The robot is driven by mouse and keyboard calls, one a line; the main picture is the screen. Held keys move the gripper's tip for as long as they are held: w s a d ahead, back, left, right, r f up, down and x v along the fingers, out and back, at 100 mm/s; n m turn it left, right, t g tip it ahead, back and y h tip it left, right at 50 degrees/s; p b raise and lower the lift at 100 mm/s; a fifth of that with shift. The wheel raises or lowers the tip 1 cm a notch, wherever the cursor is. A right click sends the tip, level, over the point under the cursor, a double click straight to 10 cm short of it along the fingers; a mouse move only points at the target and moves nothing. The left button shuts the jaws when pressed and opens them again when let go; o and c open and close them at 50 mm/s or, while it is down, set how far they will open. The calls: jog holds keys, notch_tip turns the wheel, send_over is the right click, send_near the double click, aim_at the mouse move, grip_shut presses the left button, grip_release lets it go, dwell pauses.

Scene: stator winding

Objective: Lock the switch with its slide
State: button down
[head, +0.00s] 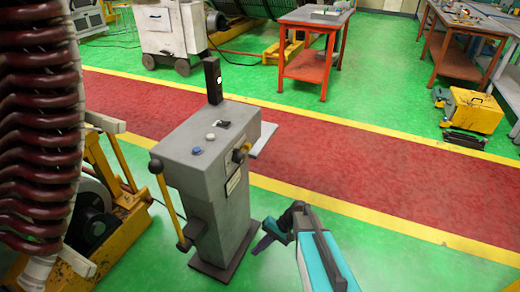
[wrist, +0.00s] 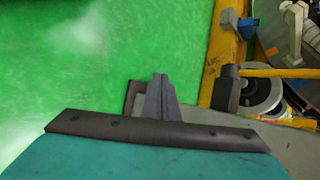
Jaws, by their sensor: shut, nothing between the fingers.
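A grey control pedestal (head: 215,185) stands upright in the head view. A yellow and black switch (head: 241,153) sits on its right-hand face, near the top. The slide is too small to make out. My gripper (head: 262,242) is right of the pedestal's lower part, well below the switch and apart from it. In the wrist view my gripper (wrist: 157,80) is shut and empty, over green floor. The switch cannot be made out in the wrist view.
The pedestal's top has a blue button (head: 197,150), a white button (head: 210,136) and a black post (head: 213,80). A yellow lever (head: 168,200) runs down its left side. A large coil (head: 40,120) stands at left. Green floor (head: 400,265) at right is clear.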

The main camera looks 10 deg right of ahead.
aim_at(246, 148)
jog(key=w+d+r+t+y+b, duration=0.1)
jog(key=w+d+r+t+y, duration=0.3)
jog(key=w+r, duration=0.7)
jog(key=w+d+r+t+y+b, duration=0.2)
jog(key=w+d+r, duration=0.5)
jog(key=w+r, duration=0.35)
jog(key=w+d+r+t+y, duration=0.1)
jog(key=w+d+r, duration=0.1)
jog(key=r, duration=0.3)
jog(key=w+d+r+t+y, duration=0.1)
jog(key=w+d+r, duration=0.1)
jog(key=d+r, duration=0.2)
notch_tip(246, 148, up, 2)
jog(key=shift+w+d+r, duration=0.1)
jog(key=shift+w+d, duration=0.2)
jog(key=shift+w, duration=0.05)
jog(key=shift+a, duration=0.1)
jog(key=x, duration=1)
jog(key=shift+s+a, duration=0.2)
jog(key=shift+s, duration=0.15)
jog(key=s+a, duration=0.1)
jog(key=s, duration=0.1)
jog(key=shift+s+a, duration=0.3)
jog(key=shift+a, duration=0.1)
